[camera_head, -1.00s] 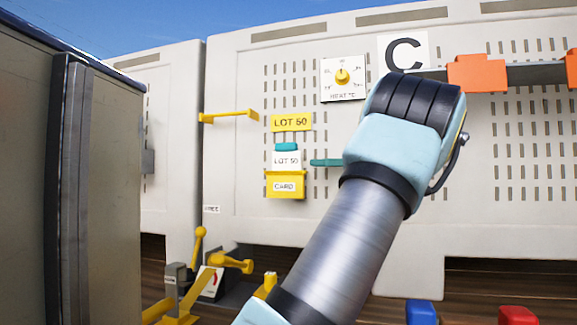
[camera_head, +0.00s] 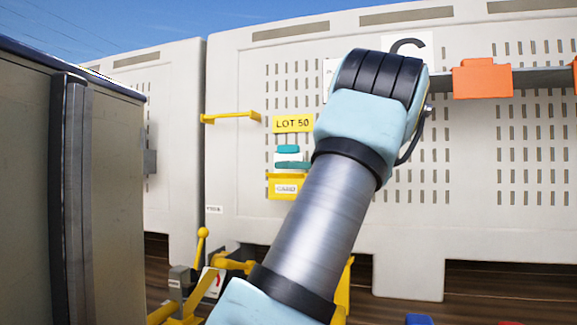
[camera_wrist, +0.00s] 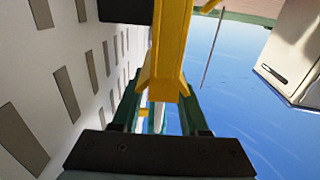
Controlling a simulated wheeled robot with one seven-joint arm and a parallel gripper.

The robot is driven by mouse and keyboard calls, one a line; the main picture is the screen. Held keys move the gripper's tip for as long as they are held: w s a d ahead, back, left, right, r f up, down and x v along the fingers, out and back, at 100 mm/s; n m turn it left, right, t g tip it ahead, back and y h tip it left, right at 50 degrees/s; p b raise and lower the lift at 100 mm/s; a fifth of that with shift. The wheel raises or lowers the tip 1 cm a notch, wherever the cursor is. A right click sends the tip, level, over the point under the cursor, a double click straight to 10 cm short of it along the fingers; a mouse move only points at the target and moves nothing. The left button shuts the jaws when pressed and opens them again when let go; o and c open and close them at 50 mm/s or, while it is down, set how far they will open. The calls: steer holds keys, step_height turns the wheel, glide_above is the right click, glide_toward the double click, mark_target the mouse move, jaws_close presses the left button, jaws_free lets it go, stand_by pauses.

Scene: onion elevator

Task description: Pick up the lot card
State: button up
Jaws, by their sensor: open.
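The lot card (camera_head: 287,157) is white with a teal top edge and stands upright in a yellow holder (camera_head: 287,194) marked CARD on the pale wall. A yellow LOT 50 sign (camera_head: 293,123) is just above it. A teal fingertip of my gripper (camera_head: 292,166) lies across the card's front in the head view and covers its print; I cannot tell whether they touch. In the wrist view the dark green fingers of my gripper (camera_wrist: 158,118) are apart, with a yellow part beyond them. A narrow pale and teal strip shows between them, perhaps the card.
A yellow bar (camera_head: 230,117) sticks out left of the card. An orange block (camera_head: 482,79) sits on a rail at the right. A grey cabinet (camera_head: 105,190) stands close on the left. Yellow levers (camera_head: 202,240) stand low in front of the wall.

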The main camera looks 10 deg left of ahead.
steer(key=shift+c, duration=0.4)
jaws_close()
steer(key=shift+r, duration=0.1)
